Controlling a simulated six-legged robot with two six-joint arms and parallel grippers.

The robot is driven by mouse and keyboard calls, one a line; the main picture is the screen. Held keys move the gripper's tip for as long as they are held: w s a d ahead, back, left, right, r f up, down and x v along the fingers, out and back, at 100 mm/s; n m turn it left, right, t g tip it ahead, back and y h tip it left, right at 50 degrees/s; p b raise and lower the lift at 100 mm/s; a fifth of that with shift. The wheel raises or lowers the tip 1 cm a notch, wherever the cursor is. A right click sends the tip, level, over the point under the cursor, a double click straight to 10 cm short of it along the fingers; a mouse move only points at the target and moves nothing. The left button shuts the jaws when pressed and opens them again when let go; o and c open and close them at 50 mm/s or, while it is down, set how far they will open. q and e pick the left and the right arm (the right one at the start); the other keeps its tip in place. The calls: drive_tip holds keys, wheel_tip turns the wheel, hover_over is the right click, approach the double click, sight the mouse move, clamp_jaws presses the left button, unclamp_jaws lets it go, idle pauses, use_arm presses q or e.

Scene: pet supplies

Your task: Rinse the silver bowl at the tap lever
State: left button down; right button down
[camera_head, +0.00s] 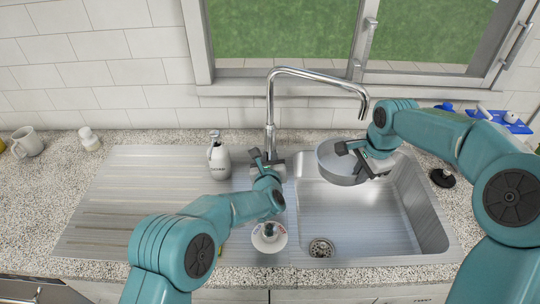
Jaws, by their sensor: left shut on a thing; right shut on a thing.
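My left gripper (264,157) is at the tap's base, shut on the tap lever, which the fingers mostly hide. No water stream is clearly visible.
The sink basin (325,215) has a drain (320,248) at the front. A soap dispenser (218,157) stands left of the tap. A mug (27,143) and blue tray (498,121) are farther out. The left drainboard is mostly clear.

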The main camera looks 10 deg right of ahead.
use_arm(q)
drive_tip(key=shift+f, duration=0.1)
drive_tip(key=c, duration=1.1)
unclamp_jaws()
use_arm(e)
drive_tip(key=shift+w, duration=0.1)
use_arm(q)
drive_tip(key=shift+o, duration=0.2)
drive_tip(key=shift+s, duration=0.2)
drive_tip(key=v, duration=1.1)
drive_tip(key=shift+s, duration=0.25)
drive_tip(key=shift+a, duration=0.1)
